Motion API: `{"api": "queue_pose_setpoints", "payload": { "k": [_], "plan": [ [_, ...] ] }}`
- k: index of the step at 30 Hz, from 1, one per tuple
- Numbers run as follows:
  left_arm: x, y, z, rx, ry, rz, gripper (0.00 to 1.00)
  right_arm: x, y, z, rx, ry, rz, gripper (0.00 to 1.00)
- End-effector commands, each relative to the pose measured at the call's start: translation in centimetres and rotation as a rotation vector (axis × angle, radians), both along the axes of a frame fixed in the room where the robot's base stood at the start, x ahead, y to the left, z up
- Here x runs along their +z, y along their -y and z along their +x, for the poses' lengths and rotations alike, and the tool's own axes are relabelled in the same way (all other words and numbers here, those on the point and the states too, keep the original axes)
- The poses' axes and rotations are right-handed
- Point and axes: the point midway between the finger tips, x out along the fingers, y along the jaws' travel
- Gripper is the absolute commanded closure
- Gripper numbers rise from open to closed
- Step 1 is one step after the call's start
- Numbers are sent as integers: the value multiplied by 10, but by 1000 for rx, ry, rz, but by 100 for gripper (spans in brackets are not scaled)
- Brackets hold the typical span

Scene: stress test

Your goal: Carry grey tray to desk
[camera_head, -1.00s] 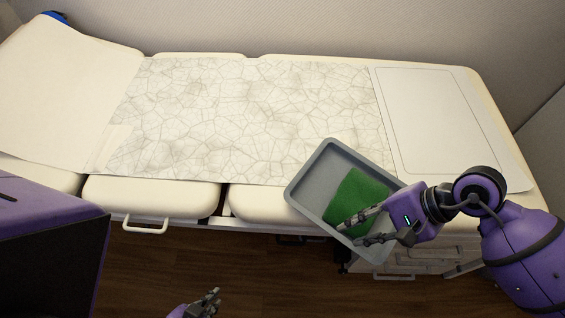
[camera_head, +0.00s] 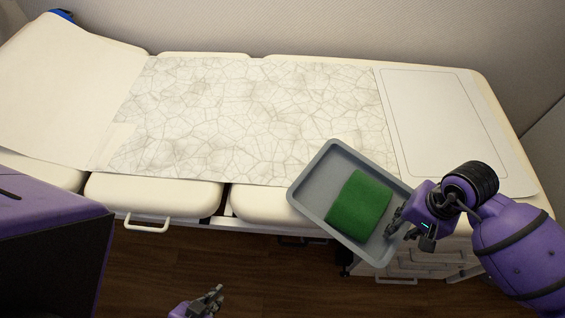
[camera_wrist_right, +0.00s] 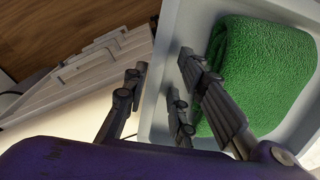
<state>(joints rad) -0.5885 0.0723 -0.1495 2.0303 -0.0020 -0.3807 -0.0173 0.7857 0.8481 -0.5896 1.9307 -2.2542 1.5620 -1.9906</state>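The grey tray (camera_head: 320,186) sits at the front right edge of the padded bed, turned at an angle, with its near part over the edge. A folded green towel (camera_head: 358,203) lies in it. My right gripper (camera_head: 398,226) is at the tray's right rim. In the right wrist view, my right gripper (camera_wrist_right: 160,75) is open, with fingers on both sides of the grey tray's wall (camera_wrist_right: 195,22) and gaps beside it. The green towel (camera_wrist_right: 262,75) lies beyond the inner fingers. My left gripper (camera_head: 214,298) is low at the bottom, away from the tray; its opening is unclear. I cannot identify a desk.
The bed has a crack-patterned paper sheet (camera_head: 250,110) and a white outlined panel (camera_head: 430,115) at right. A pale handle (camera_head: 147,224) sticks out from its front. Drawers (camera_head: 420,262) stand below the tray. Wooden floor (camera_head: 260,265) is open in front.

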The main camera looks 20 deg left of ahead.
Motion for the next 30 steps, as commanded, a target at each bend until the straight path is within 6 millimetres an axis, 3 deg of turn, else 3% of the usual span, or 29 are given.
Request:
{"api": "queue_pose_setpoints", "payload": {
  "k": [5,11,30],
  "plan": [
    [-1,0,2,-1,2,0,100,0,0,0,-1,0,0,75],
    [-1,0,2,-1,2,0,100,0,0,0,-1,0,0,100],
    [2,0,5,-2,8,0,100,5,-1,1,-1,3,2,100]
  ]
}}
